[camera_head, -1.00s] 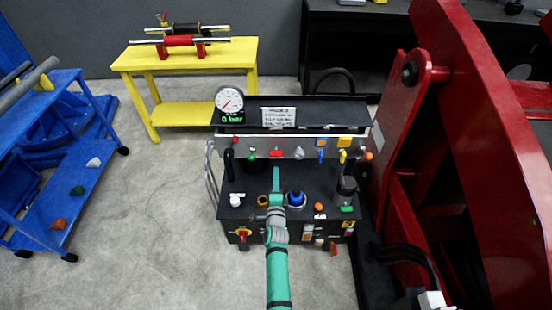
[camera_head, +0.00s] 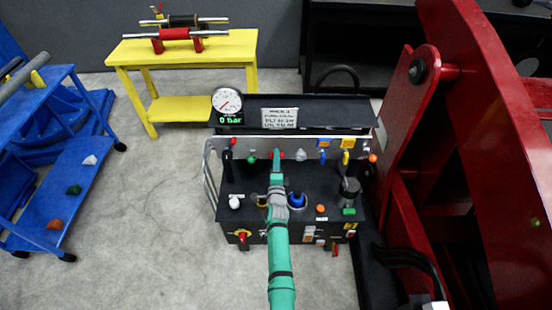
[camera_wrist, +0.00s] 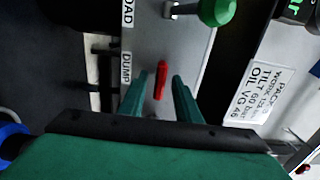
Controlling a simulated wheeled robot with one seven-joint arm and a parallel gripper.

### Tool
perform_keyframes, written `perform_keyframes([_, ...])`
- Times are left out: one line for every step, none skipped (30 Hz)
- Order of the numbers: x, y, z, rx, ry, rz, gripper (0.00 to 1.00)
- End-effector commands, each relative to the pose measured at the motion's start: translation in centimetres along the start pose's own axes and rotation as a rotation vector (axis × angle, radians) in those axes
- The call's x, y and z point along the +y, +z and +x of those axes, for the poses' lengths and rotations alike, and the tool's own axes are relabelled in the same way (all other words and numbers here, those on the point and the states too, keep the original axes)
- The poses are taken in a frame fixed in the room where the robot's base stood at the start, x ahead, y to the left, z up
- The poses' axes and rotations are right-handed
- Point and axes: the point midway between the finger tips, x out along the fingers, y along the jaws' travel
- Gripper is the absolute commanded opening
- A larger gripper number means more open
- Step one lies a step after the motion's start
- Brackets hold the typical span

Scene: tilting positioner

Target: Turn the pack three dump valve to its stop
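The dump valve lever (camera_wrist: 161,80) is a small red handle on the grey panel, beside a "DUMP" label (camera_wrist: 126,68) in the wrist view. My gripper (camera_wrist: 158,93) is open, with one green finger on each side of the lever and a visible gap to both. Whether the fingertips reach to the panel is unclear. In the head view my gripper (camera_head: 276,158) is at the pack's upright panel (camera_head: 318,148) and mostly covers the lever. The pack's sign (camera_head: 279,117) reads pack 3, and its gauge (camera_head: 227,101) shows 0 bar.
A green knob (camera_wrist: 218,11) is close by on the panel. Blue (camera_head: 297,199), orange and white controls stand on the pack's deck. A red steel frame (camera_head: 466,150) closes off the right.

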Motion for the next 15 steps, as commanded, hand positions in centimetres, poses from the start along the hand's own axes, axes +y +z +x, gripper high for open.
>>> perform_keyframes([0.01,0.0,-0.01,0.0,0.0,0.0,0.3])
perform_keyframes([0.0,0.0,-0.01,0.0,0.0,0.0,0.3])
perform_keyframes([0.0,0.0,-0.01,0.0,0.0,0.0,0.3])
perform_keyframes([0.0,0.0,-0.01,0.0,0.0,0.0,0.26])
perform_keyframes([0.0,0.0,-0.01,0.0,0.0,0.0,0.18])
perform_keyframes([0.0,0.0,-0.01,0.0,0.0,0.0,0.09])
perform_keyframes([0.0,0.0,-0.02,0.0,0.0,0.0,0.02])
perform_keyframes([0.0,0.0,-0.02,0.0,0.0,0.0,0.0])
perform_keyframes([0.01,0.0,-0.02,0.0,0.0,0.0,0.0])
perform_keyframes([0.01,0.01,-0.02,0.0,0.0,0.0,0.0])
perform_keyframes([0.01,0.0,-0.02,0.0,0.0,0.0,0.0])
perform_keyframes([0.01,0.0,-0.02,0.0,0.0,0.0,0.0])
perform_keyframes([0.01,0.01,-0.03,0.0,0.0,-0.001,0.0])
perform_keyframes([0.01,0.01,-0.03,0.0,0.0,-0.003,0.0])
perform_keyframes([0.02,0.01,-0.03,0.0,0.0,-0.007,0.0])
